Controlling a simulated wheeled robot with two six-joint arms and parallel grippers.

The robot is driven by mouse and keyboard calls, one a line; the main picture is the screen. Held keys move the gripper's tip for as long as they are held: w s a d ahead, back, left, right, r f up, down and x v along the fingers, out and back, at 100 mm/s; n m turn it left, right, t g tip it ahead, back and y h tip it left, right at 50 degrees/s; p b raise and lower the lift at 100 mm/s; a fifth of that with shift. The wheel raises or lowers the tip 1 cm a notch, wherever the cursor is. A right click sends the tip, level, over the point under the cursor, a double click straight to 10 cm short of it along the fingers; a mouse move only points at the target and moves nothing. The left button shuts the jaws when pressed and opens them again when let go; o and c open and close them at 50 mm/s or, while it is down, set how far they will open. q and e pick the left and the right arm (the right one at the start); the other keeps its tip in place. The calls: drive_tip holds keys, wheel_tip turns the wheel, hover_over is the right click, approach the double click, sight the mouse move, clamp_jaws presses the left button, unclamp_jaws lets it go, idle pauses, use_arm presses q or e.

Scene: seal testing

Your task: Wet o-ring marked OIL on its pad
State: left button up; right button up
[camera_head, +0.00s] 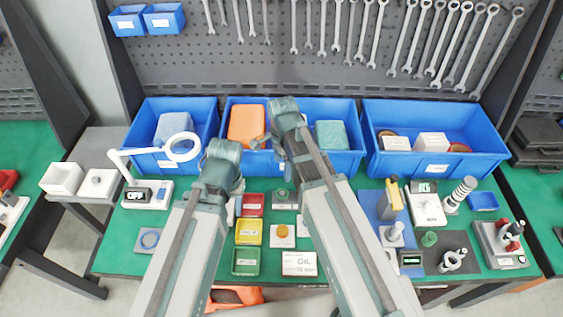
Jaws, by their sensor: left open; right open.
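A white card (299,263) at the front middle of the green bench has print that seems to read OIL. Just behind it a round orange pad (281,231) sits on a white square base. Small red (252,205), yellow (248,232) and green (245,262) trays stand to its left; their labels and contents are too small to read. I cannot make out the o-ring for certain. My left gripper (258,143) is open, near the blue bins. My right gripper (275,137) is open, also near the bins and partly hidden by its arm. Neither visibly holds anything.
Blue bins (498,155) line the back below a pegboard of wrenches. A lamp magnifier (183,147) stands at the left, near a grey plate with a blue ring (149,238). A blue mat (371,205), instruments and a clamp fixture (499,245) crowd the right. My arms cross the middle.

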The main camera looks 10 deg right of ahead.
sight(282, 193)
use_arm(q)
wheel_tip(282, 193, down, 14)
drive_tip(key=b, duration=1.3)
drive_tip(key=shift+r, duration=0.1)
use_arm(e)
wheel_tip(282, 193, down, 14)
drive_tip(key=shift+r, duration=0.15)
drive_tip(key=c, duration=1.3)
drive_tip(key=o, duration=0.6)
drive_tip(key=c, duration=0.4)
use_arm(q)
drive_tip(key=shift+r, duration=0.15)
use_arm(e)
drive_tip(key=shift+r, duration=0.15)
use_arm(q)
drive_tip(key=shift+r, duration=0.1)
use_arm(e)
drive_tip(key=shift+r, duration=0.1)
use_arm(q)
drive_tip(key=shift+r+p, duration=1.6)
use_arm(e)
drive_tip(key=shift+r, duration=1.55)
